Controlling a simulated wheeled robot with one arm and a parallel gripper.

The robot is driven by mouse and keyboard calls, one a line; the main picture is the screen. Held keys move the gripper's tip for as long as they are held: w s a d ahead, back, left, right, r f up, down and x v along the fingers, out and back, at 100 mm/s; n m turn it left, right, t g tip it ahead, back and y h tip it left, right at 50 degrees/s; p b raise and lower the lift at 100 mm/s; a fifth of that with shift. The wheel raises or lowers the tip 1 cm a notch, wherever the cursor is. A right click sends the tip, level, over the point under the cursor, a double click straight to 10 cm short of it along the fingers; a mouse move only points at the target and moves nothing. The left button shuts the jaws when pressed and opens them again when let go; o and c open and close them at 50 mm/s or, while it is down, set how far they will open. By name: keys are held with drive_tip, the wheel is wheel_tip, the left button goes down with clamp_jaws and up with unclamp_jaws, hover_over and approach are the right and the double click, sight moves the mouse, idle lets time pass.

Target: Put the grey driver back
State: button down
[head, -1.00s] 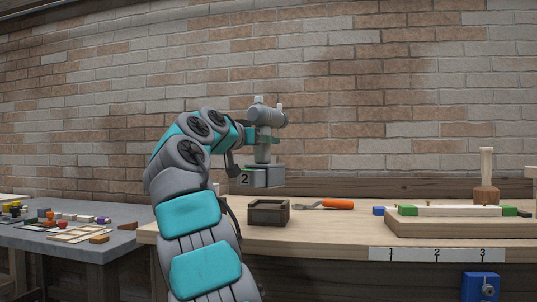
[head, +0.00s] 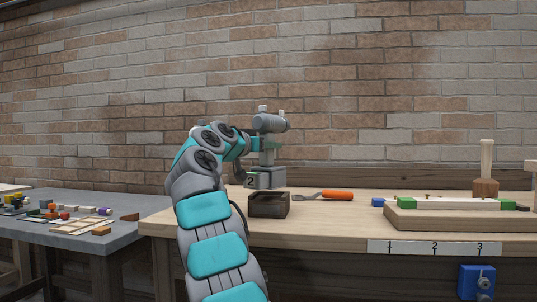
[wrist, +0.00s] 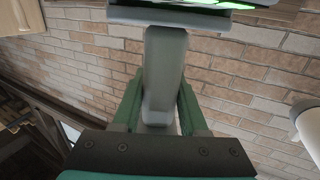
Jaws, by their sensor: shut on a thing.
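The grey driver (head: 269,123) is upright at the back of the bench, with its barrel on top and a squarish grey block (head: 271,179) marked "2" at its foot. My gripper (head: 264,145) is shut on the driver's handle. In the wrist view the handle (wrist: 164,75) stands between the green jaws (wrist: 160,108), and bright green shows on the block (wrist: 190,8) at the top edge. The block's underside is hidden, so I cannot tell whether it touches the bench or a stand.
An open dark wooden box (head: 268,208) stands in front of the driver. An orange-handled tool (head: 337,196) lies to the right, then a wooden board (head: 450,221) with coloured blocks and a mallet (head: 486,165). A grey table (head: 60,240) with small items is at left. A brick wall is behind.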

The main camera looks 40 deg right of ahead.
drive_tip(key=shift+f, duration=0.4)
drive_tip(key=shift+f+b, duration=0.6)
drive_tip(key=shift+b, duration=0.25)
drive_tip(key=shift+c, duration=2.2)
unclamp_jaws()
drive_tip(key=shift+r+p, duration=0.7)
drive_tip(key=shift+p, duration=0.15)
drive_tip(key=b+v, duration=0.2)
drive_tip(key=v, duration=1)
drive_tip(key=shift+b, duration=0.35)
